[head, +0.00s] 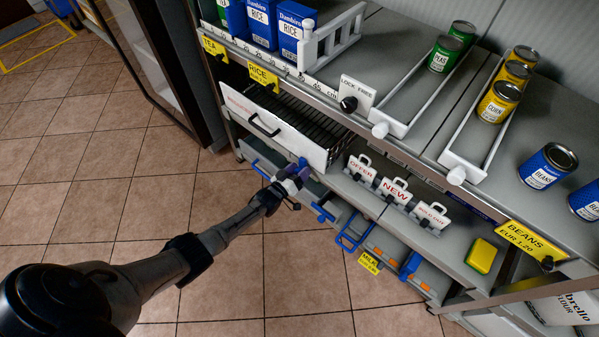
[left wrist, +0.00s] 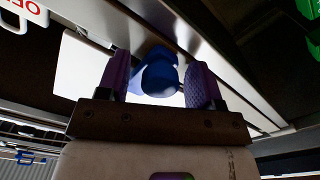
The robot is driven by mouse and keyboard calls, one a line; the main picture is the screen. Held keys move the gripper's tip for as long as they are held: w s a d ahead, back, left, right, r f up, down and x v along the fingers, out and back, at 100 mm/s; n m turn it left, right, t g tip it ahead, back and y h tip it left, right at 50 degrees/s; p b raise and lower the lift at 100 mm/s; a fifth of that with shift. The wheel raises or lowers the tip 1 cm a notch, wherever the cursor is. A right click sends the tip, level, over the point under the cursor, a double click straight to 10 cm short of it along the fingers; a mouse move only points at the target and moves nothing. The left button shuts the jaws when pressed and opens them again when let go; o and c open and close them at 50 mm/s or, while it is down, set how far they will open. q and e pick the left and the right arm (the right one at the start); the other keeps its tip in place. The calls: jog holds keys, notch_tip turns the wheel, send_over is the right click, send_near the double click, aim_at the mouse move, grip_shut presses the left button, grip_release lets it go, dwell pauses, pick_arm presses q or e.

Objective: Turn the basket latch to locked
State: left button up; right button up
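A basket drawer with a white front panel (head: 272,127) and a black handle sits under the upper shelf in the head view. A blue latch (head: 303,162) is at the right end of its front, partly hidden by my gripper. My left gripper (head: 291,180) is at this latch, its fingers pointing to it. In the left wrist view the rounded blue latch (left wrist: 160,74) lies between the two purple finger pads of my left gripper (left wrist: 160,85). Narrow gaps show beside it, so the fingers look open around it. The latch's angle is hard to read. My right gripper is not in view.
Small signs on clips (head: 396,191) stand on the lower shelf right of the basket. Blue-handled crates (head: 354,232) sit below. A yellow-green sponge (head: 482,256) lies farther right. Cans (head: 499,101) and white sliding dividers (head: 481,140) occupy the upper shelf. The tiled floor (head: 110,200) at left is clear.

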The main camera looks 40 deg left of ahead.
pick_arm(q)
jog(key=shift+d+f, duration=0.1)
dwell(0.3)
jog(key=shift+s, duration=0.35)
jog(key=s+p, duration=0.6)
jog(key=s, duration=0.7)
